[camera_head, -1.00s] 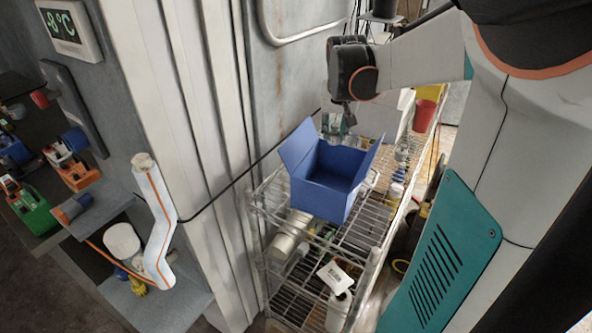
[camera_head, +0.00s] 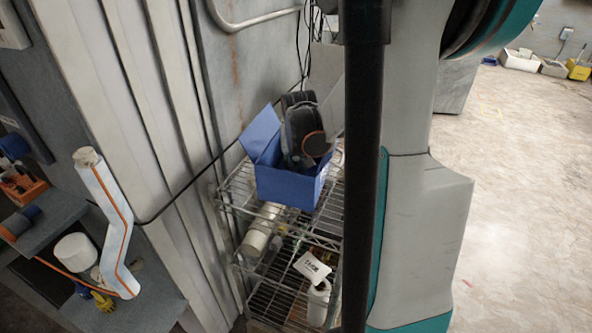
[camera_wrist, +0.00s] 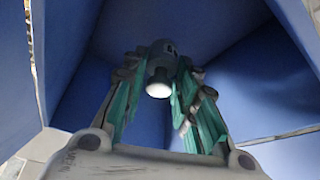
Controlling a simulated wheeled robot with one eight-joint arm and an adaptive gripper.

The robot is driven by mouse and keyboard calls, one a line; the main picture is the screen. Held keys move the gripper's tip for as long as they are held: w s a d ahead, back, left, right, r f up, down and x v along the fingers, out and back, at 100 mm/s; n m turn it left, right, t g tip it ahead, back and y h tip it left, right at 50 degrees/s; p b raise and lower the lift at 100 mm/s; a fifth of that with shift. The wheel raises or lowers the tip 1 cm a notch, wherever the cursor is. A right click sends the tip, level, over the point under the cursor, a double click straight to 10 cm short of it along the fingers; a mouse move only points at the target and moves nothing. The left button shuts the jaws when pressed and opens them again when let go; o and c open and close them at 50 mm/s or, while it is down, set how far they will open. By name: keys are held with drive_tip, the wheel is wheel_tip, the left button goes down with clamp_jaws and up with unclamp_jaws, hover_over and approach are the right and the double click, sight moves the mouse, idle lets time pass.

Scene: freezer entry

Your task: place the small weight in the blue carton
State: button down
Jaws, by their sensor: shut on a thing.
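The blue carton (camera_head: 284,187) stands open on the top shelf of a wire rack in the head view, flaps spread. My gripper reaches down into its opening, and the arm hides much of the inside. In the wrist view my gripper (camera_wrist: 160,88) is shut on the small weight (camera_wrist: 160,62), a dark grey piece with a bright round end, held between the green-lined fingers. Blue carton walls (camera_wrist: 105,45) surround it in that view. I cannot tell whether the weight touches the carton floor. The weight is hidden in the head view.
The wire rack (camera_head: 232,207) has lower shelves with a pale roll (camera_head: 260,228) and a white bottle (camera_head: 318,303). A ribbed metal wall (camera_head: 150,130) stands close to the left. Open floor (camera_head: 525,190) lies to the right.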

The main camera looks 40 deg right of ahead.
sight(296, 166)
drive_tip(key=shift+f+b, duration=0.35)
drive_tip(key=shift+f, duration=1.1)
drive_tip(key=c, duration=1.3)
unclamp_jaws()
drive_tip(key=shift+f, duration=0.1)
drive_tip(key=shift+r, duration=0.5)
drive_tip(key=p+v, duration=0.3)
drive_tip(key=v, duration=0.8)
drive_tip(key=shift+r+p, duration=0.15)
drive_tip(key=shift+p, duration=0.25)
